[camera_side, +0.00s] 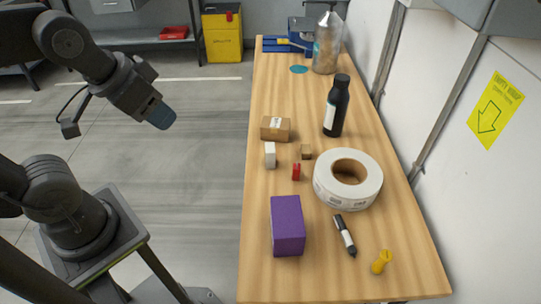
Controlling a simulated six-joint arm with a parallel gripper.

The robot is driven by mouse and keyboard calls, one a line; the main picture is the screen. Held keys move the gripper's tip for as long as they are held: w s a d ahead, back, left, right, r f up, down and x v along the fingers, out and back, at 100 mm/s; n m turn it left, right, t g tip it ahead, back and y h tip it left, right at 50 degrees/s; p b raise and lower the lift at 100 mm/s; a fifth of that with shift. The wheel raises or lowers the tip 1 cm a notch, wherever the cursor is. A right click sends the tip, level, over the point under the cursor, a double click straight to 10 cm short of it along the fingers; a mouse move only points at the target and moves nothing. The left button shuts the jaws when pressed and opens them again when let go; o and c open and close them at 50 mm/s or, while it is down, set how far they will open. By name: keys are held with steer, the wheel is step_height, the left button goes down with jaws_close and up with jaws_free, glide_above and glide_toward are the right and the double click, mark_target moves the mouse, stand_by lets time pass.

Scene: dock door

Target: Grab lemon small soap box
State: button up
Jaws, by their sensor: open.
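No box that is clearly a lemon soap box shows on the wooden table (270,90). The only small yellow thing on it is a knobbed piece (381,262) near the front right corner, and it does not look like a box. Small box-like things stand mid-table: a white box (270,155), a little brown cube (306,152) and a red piece (296,172). My gripper (162,115) is open and raised over the floor left of the table, well apart from all of these. Its fingers are too small to make out clearly.
The table's left strip is mostly clear.

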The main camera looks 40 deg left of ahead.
steer(key=o, duration=0.4)
steer(key=shift+o, duration=0.2)
steer(key=m+g+y, duration=0.1)
steer(key=m+y, duration=0.4)
steer(key=m, duration=2.2)
glide_above(270, 148)
steer(key=s+d, duration=0.4)
steer(key=d, duration=0.1)
step_height(270, 148, down, 22)
steer(key=x, duration=0.9)
steer(key=shift+s+x, duration=0.15)
steer(key=shift+x, duration=1.3)
steer(key=shift+s+x, duration=0.2)
steer(key=shift+x, duration=1.2)
